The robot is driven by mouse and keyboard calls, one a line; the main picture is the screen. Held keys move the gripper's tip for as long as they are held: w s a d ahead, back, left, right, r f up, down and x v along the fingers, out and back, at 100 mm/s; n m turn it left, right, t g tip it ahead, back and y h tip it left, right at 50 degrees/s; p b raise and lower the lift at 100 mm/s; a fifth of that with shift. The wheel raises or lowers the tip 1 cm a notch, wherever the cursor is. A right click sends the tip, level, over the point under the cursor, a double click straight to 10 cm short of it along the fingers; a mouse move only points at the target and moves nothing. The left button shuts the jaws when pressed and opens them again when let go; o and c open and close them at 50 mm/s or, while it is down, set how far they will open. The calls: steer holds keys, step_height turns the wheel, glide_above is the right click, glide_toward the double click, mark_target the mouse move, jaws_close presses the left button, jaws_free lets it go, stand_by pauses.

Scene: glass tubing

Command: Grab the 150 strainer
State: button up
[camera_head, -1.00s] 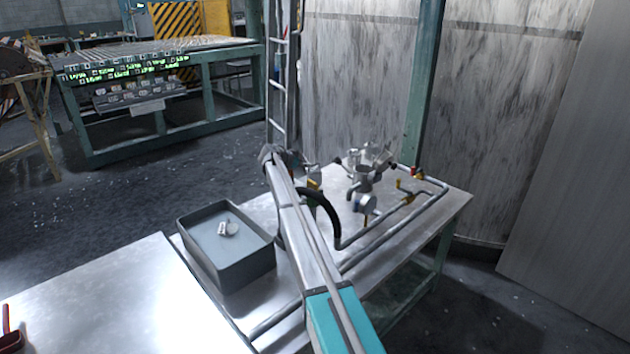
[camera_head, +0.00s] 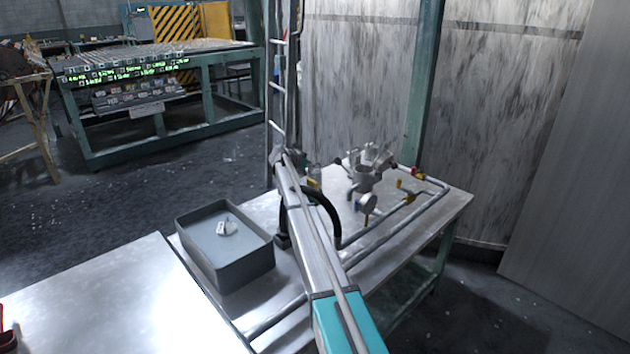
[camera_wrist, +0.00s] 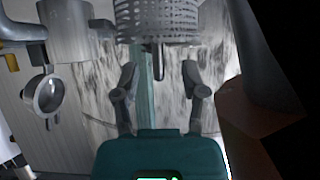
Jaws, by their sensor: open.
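A grey perforated basket (camera_wrist: 157,20), which looks like the strainer, shows at the top middle of the wrist view, partly cut off by the frame. A thin stem (camera_wrist: 160,60) hangs below it. My gripper (camera_wrist: 159,75) is open and empty, with its two fingers apart just below the basket and the stem between them in the picture. I cannot tell whether the fingers touch it. No size label is readable. In the head view my arm hides the gripper, and I cannot pick out the basket there.
A metal pipe assembly (camera_head: 366,180) with yellow-handled valves stands on the bench right of my arm. A grey bin (camera_head: 224,275) with a small whitish item (camera_head: 227,228) stands left of it. A metal table (camera_head: 110,300) is mostly clear.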

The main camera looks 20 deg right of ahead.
stand_by(0.5)
jaws_close()
